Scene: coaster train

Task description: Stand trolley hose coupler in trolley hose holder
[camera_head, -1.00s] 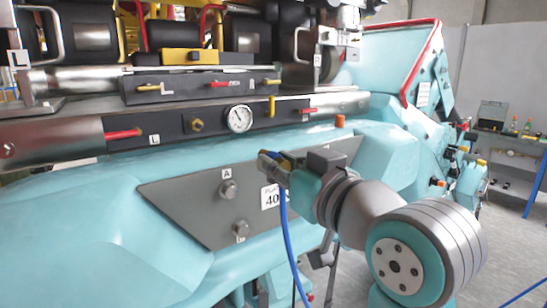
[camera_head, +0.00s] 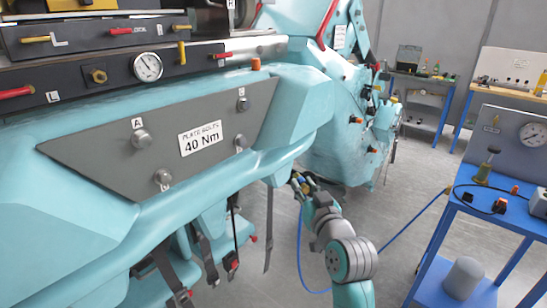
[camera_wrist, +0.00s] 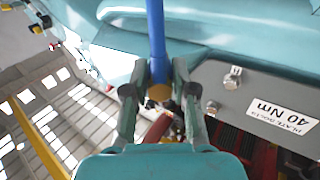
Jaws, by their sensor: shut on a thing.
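My gripper (camera_head: 299,184) is shut on the trolley hose coupler, beside the lower edge of the teal train body. In the wrist view the brass coupler end (camera_wrist: 160,92) sits between the two fingers of my gripper (camera_wrist: 158,86), and the blue hose (camera_wrist: 156,30) runs away from it. In the head view the blue hose (camera_head: 301,250) hangs from my gripper, loops near the floor and rises right to the blue trolley (camera_head: 432,270). The trolley hose holder cannot be told apart for sure among the small fittings on the trolley top.
Grey floor (camera_head: 410,190) is open between train and trolley. Black straps (camera_head: 205,255) hang under the train. Workbenches stand at the back right.

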